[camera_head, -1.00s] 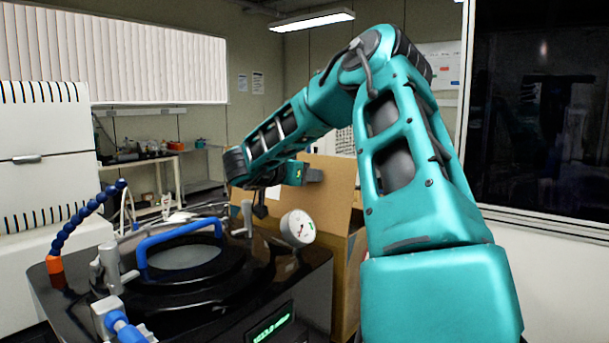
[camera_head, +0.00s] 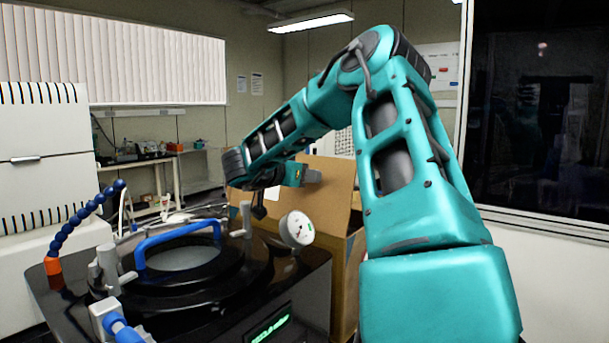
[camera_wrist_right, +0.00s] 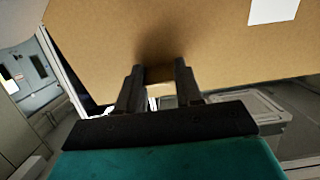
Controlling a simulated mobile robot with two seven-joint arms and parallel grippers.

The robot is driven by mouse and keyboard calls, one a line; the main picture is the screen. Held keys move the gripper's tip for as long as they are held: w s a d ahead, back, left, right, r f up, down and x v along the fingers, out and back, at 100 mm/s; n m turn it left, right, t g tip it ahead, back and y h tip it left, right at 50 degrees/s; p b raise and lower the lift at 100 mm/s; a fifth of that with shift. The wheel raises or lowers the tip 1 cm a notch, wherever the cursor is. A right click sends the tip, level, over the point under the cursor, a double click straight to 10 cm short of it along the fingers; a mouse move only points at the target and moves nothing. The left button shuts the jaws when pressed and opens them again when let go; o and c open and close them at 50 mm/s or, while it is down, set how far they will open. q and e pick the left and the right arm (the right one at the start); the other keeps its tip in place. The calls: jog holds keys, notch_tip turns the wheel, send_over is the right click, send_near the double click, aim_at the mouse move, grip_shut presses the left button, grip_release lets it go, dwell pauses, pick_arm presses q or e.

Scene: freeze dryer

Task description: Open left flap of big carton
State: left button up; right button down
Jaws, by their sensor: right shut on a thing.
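The big carton (camera_head: 352,262) is brown cardboard and stands behind the black machine, partly hidden by it and by my right arm. A brown cardboard flap (camera_head: 335,197) stands up at its back. My right gripper (camera_head: 313,176) is at this flap, in front of its upper part. In the right wrist view, the fingers of my right gripper (camera_wrist_right: 161,70) are at the lower edge of the brown flap (camera_wrist_right: 160,30), shut on it. A white label (camera_wrist_right: 273,10) shows on the flap. My left gripper is not in view.
A blue jointed hose (camera_head: 88,210) rises at left. A bench (camera_head: 150,165) stands at the back wall.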

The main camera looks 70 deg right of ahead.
jog(key=shift+f, duration=0.3)
jog(key=c, duration=0.9)
grip_release()
jog(key=shift+d, duration=0.15)
jog(key=shift+c, duration=0.2)
jog(key=shift+o, duration=1.1)
jog(key=shift+r, duration=0.1)
jog(key=shift+r, duration=0.1)
jog(key=b+v, duration=0.1)
jog(key=v, duration=1.2)
